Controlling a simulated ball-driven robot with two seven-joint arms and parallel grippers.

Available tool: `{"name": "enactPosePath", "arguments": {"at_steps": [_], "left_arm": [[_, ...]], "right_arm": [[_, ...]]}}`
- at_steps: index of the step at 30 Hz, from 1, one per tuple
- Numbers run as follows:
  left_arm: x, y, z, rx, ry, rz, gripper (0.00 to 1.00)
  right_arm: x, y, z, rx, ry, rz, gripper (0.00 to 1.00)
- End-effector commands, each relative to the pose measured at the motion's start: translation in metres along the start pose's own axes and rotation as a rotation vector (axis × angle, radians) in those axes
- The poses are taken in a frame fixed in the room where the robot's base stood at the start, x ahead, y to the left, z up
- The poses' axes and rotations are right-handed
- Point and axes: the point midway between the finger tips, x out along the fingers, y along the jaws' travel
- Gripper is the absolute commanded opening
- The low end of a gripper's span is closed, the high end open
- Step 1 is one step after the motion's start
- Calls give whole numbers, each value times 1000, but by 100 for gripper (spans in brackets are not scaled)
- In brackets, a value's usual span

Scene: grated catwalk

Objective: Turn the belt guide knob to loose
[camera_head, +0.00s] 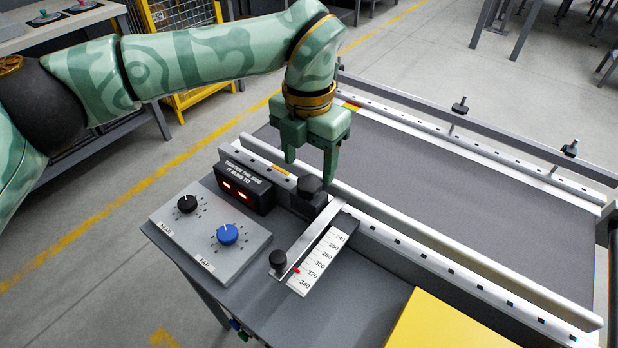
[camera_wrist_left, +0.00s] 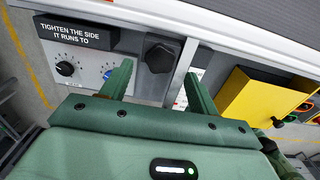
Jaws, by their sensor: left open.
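A black lobed knob (camera_head: 309,186) sits on a dark block at the near rail of the belt. It looks like the belt guide knob, though no label on it can be read. My left gripper (camera_head: 308,168) is open and points down, with its fingers above the knob. In the left wrist view the knob (camera_wrist_left: 160,57) shows between and beyond the two green fingertips (camera_wrist_left: 158,69). I cannot tell whether either finger touches it. A metal arm (camera_head: 309,240) runs from the block over a white number scale (camera_head: 318,262), with a red mark near 320.
A grey panel left of the block holds a black dial (camera_head: 187,203) and a blue dial (camera_head: 228,234). Behind it a dark display (camera_head: 243,187) shows red lights. A yellow box (camera_head: 450,322) stands at the front right. The belt (camera_head: 440,180) is bare.

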Motion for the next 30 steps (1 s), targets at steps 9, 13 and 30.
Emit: {"name": "enactPosePath", "arguments": {"at_steps": [9,13,30], "left_arm": [[39,0,0,-1,-1,-2,61],[40,0,0,-1,-2,0,61],[39,0,0,-12,-2,0,16]], "right_arm": [[11,15,-4,-27,-11,18,36],[10,23,-5,-30,-9,28,36],[8,14,3,-26,-19,17,36]]}}
